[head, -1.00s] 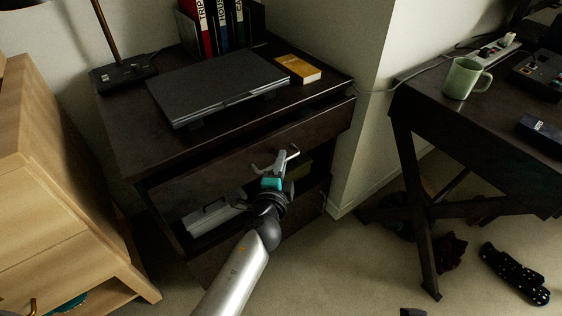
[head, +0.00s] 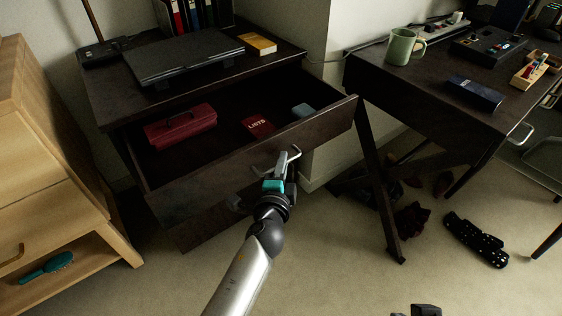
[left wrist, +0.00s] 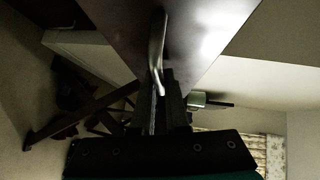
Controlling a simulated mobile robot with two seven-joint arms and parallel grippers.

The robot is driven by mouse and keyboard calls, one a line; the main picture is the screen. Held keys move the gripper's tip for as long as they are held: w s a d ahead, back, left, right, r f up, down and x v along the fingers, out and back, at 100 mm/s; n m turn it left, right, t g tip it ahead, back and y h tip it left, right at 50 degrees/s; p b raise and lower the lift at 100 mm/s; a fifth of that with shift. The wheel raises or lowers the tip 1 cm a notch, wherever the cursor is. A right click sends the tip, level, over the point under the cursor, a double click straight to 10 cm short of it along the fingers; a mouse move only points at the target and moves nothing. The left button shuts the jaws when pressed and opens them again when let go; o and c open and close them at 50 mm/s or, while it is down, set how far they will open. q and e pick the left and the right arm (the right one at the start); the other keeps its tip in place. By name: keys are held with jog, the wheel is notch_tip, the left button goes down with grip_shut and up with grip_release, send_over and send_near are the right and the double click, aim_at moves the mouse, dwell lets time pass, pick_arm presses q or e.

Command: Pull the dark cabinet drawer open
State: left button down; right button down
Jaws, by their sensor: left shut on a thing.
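The dark cabinet's top drawer (head: 250,150) is pulled well out, its inside visible in the head view. It holds a red case (head: 180,127), a dark red book labelled LISTS (head: 258,126) and a small blue-grey object (head: 303,111). My left gripper (head: 281,173) is shut on the metal drawer handle (head: 291,157) at the drawer's front. In the left wrist view the handle (left wrist: 157,52) runs down between the fingers (left wrist: 162,105). A dark piece at the head view's bottom edge may be my right gripper (head: 425,310); its jaws cannot be made out.
A closed laptop (head: 180,57) and a yellow box (head: 258,43) lie on the cabinet top. A light wooden cabinet (head: 40,150) stands left. A dark desk (head: 430,90) with a green mug (head: 400,46) stands right. Carpet (head: 340,250) in front is mostly clear.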

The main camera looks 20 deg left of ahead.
pick_arm(q)
jog(key=shift+s+d, duration=0.1)
jog(key=shift+d, duration=0.1)
pick_arm(e)
jog(key=shift+s, duration=0.2)
pick_arm(q)
jog(key=c, duration=0.9)
grip_release()
jog(key=shift+a, duration=0.1)
pick_arm(e)
jog(key=shift+r, duration=0.1)
